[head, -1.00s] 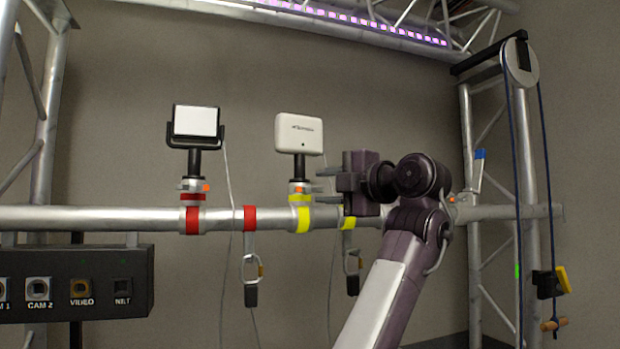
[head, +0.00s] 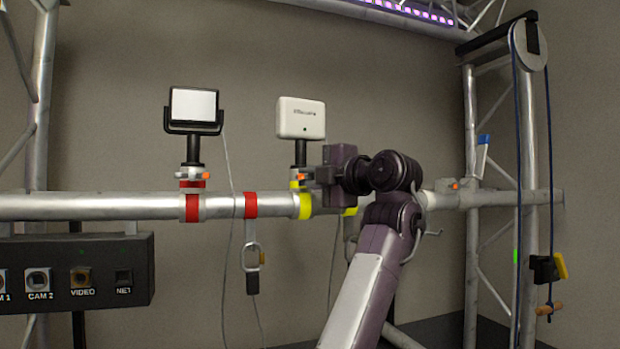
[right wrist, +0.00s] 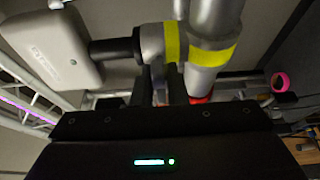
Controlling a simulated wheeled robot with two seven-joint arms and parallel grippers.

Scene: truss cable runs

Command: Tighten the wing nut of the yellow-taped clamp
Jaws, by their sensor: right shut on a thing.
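The yellow-taped clamp (head: 298,186) sits on the horizontal truss pipe, under a white box-shaped device (head: 301,118). A yellow tape band (head: 304,206) wraps the pipe below it. My right gripper (head: 309,177) reaches in from the right and is shut at the clamp's side, on the wing nut. A small orange part shows at its fingertips; the rest of the nut is hidden by the fingers. In the right wrist view the two fingers (right wrist: 160,84) point at the grey clamp body (right wrist: 152,44), with yellow tape beside it. My left gripper is out of view.
A red-taped clamp (head: 192,185) with a black-framed panel (head: 193,106) stands left on the same pipe (head: 100,206). Cables hang nearby. A black connector box (head: 80,275) is lower left; a pulley with blue rope (head: 529,47) is at right.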

